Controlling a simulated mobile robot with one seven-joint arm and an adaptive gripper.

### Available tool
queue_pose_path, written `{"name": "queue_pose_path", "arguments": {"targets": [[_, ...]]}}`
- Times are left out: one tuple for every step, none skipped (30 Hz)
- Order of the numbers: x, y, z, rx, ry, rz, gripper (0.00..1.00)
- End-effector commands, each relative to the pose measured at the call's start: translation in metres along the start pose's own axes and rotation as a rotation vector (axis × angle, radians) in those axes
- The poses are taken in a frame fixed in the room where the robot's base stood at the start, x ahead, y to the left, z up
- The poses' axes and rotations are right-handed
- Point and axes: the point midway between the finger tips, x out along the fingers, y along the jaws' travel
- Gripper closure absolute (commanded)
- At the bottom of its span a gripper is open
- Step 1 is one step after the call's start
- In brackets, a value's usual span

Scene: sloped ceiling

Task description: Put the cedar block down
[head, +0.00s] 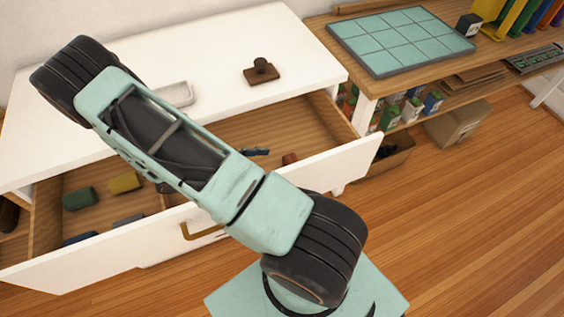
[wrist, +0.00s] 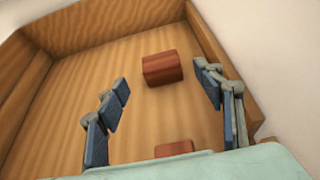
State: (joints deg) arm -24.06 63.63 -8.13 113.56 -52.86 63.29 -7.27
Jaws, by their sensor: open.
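A reddish-brown block, which looks like the cedar block (wrist: 162,67), lies on the drawer floor between and just beyond my fingertips in the wrist view. A second reddish block (wrist: 175,148) shows at the bottom edge, partly hidden by my gripper's body. I cannot tell for certain which is cedar. In the head view one red block (head: 289,159) is visible in the open drawer (head: 325,165). My gripper (wrist: 161,78) is open, its blue-padded fingers apart, with no visible contact on either block. In the head view my arm mostly hides it; one blue fingertip (head: 257,151) shows.
Green (head: 80,198) and yellow (head: 125,182) blocks lie in the drawer's left part. On the white cabinet top (head: 225,45) are a pale tray (head: 175,94) and a brown knobbed piece (head: 261,72). The drawer's walls stand close around my gripper. A tiled board (head: 400,40) lies at right.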

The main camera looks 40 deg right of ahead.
Motion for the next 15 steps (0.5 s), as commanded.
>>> {"name": "queue_pose_path", "arguments": {"targets": [[-0.012, 0.001, -0.001, 0.000, 0.002, 0.004, 0.39], [-0.017, 0.001, -0.001, 0.000, 0.002, 0.003, 0.39], [-0.024, 0.000, -0.001, 0.000, 0.002, 0.002, 0.39], [-0.029, 0.001, -0.001, 0.000, 0.002, 0.003, 0.39], [-0.034, 0.001, -0.001, 0.000, 0.002, 0.003, 0.39], [-0.038, 0.001, -0.001, 0.000, 0.001, 0.002, 0.39], [-0.042, 0.000, -0.001, -0.001, 0.001, 0.001, 0.39], [-0.044, 0.000, -0.001, -0.001, 0.001, 0.001, 0.39], [-0.047, 0.000, -0.001, -0.001, 0.000, 0.001, 0.39], [-0.049, 0.000, 0.000, -0.001, -0.001, 0.000, 0.39], [-0.050, 0.000, 0.000, -0.001, -0.001, 0.000, 0.39], [-0.051, 0.000, 0.000, -0.001, -0.001, -0.001, 0.39], [-0.051, -0.001, 0.000, -0.001, -0.001, -0.001, 0.39], [-0.052, -0.001, 0.000, -0.001, -0.001, -0.001, 0.39], [-0.052, -0.001, 0.000, -0.001, -0.001, -0.001, 0.39]]}}
